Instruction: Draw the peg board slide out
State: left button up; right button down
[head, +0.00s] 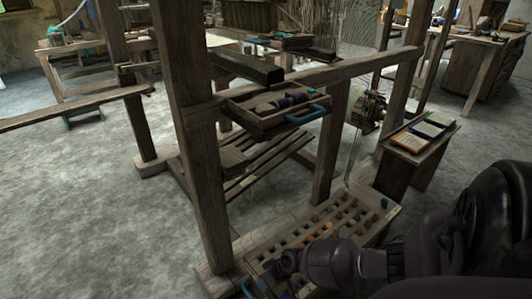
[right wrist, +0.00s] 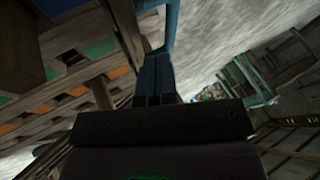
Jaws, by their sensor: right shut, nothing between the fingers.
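The peg board slide (head: 330,222) is a low wooden board with rows of square holes and a few coloured pegs, at the foot of the loom in the head view. Its blue handle (head: 248,288) shows at the near left end. My right gripper (head: 268,268) is over the board's near end, close to the handle, and hides part of it. In the right wrist view the shut, empty fingers (right wrist: 155,62) point towards a blue bar, likely that handle (right wrist: 171,22). Whether they touch cannot be told. My left gripper is not in view.
A shallow tray (head: 262,124) with a blue handle and several tools is higher on the loom frame. A loom post (head: 200,150) rises left of the board. A stand with books (head: 425,133) is at right. The grey floor at left (head: 90,215) is clear.

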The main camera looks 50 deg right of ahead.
aim_at(249, 293)
pick_arm(q)
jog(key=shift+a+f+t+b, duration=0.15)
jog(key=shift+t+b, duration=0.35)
jog(key=shift+b, duration=0.35)
pick_arm(e)
jog(key=x, duration=0.5)
jog(key=shift+w+a, duration=0.15)
jog(key=shift+a, duration=0.2)
pick_arm(q)
jog(key=shift+p, duration=0.35)
pick_arm(e)
jog(key=a, duration=0.2)
jog(key=w+a, duration=0.2)
jog(key=a, duration=0.1)
jog(key=shift+a, duration=0.35)
jog(key=shift+r, duration=0.1)
